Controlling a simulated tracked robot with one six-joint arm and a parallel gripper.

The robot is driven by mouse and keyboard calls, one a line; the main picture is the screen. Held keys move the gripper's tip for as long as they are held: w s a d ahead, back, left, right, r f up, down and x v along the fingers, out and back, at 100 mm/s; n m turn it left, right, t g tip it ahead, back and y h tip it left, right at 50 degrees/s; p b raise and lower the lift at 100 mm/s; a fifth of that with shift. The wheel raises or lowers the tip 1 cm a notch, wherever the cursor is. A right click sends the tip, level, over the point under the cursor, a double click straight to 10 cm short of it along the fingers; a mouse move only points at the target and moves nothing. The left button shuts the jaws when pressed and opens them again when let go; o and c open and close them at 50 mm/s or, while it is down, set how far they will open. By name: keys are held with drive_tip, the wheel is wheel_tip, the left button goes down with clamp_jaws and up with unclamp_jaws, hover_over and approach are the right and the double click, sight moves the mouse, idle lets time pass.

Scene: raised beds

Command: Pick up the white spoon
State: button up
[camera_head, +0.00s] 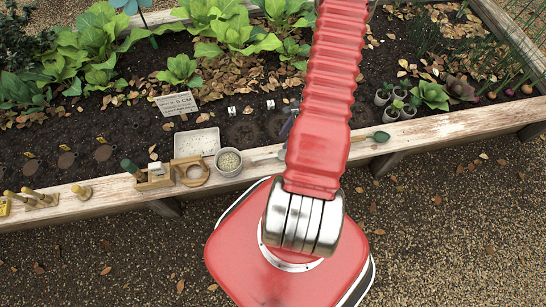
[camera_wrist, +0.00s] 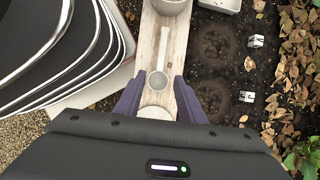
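The white spoon (camera_wrist: 162,52) lies on the pale wooden edge board in the wrist view. Its handle points away from me towards a bowl, and its round bowl end is nearest me. Nothing is held between the fingers. In the head view the spoon (camera_head: 265,156) shows as a small pale strip right of the bowl, partly hidden by my arm.
A pale round thing (camera_wrist: 155,113) lies between my fingers, partly hidden. A green-handled tool (camera_head: 378,137) lies right of my arm. Soil borders the board.

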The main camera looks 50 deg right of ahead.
hover_over(271, 155)
drive_tip(key=s+d, duration=0.2)
wheel_tip(271, 155, down, 7)
drive_tip(key=shift+s+f, duration=0.1)
drive_tip(key=shift+f, duration=0.35)
drive_tip(key=shift+w+x, duration=0.2)
drive_tip(key=shift+x, duration=2.45)
drive_tip(key=shift+r, duration=0.1)
clamp_jaws()
